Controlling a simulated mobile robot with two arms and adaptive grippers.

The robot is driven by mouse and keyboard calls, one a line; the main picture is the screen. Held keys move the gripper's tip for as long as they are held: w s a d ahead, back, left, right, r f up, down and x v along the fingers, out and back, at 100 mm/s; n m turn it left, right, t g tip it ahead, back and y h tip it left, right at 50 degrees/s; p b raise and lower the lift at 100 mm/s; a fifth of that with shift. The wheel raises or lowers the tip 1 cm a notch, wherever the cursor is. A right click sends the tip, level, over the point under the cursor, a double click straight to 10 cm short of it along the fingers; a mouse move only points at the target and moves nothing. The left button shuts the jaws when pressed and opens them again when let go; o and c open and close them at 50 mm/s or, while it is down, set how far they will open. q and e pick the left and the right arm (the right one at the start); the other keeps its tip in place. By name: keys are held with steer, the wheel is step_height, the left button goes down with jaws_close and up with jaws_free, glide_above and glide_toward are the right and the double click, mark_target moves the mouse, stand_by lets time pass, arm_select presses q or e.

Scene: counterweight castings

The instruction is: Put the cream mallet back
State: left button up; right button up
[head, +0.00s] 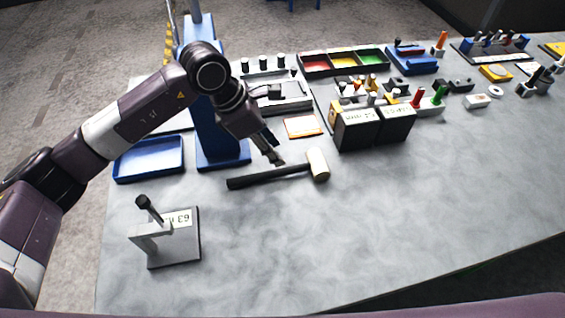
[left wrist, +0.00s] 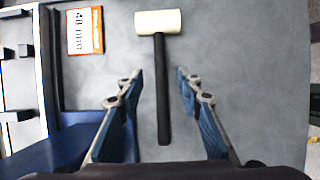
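The cream mallet (head: 318,165) lies on the grey table, with its cream head to the right and its black handle pointing left. In the left wrist view the mallet (left wrist: 158,22) has its head at the top and its handle running down between my fingers. My left gripper (head: 274,158) is open and empty just behind and above the handle; in the left wrist view its fingers (left wrist: 160,78) are spread on either side of the handle. Whether they touch it cannot be told. My right gripper is not in view.
A grey stand with a "63" label (head: 165,240) is at the front left. A blue tray (head: 148,160) and blue column (head: 220,150) are on the left. An orange-edged card (head: 302,126) and black boxes (head: 357,132) lie behind the mallet. The front right table is clear.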

arm_select(q)
steer(key=shift+b+v, duration=0.3)
steer(key=shift+v, duration=1.15)
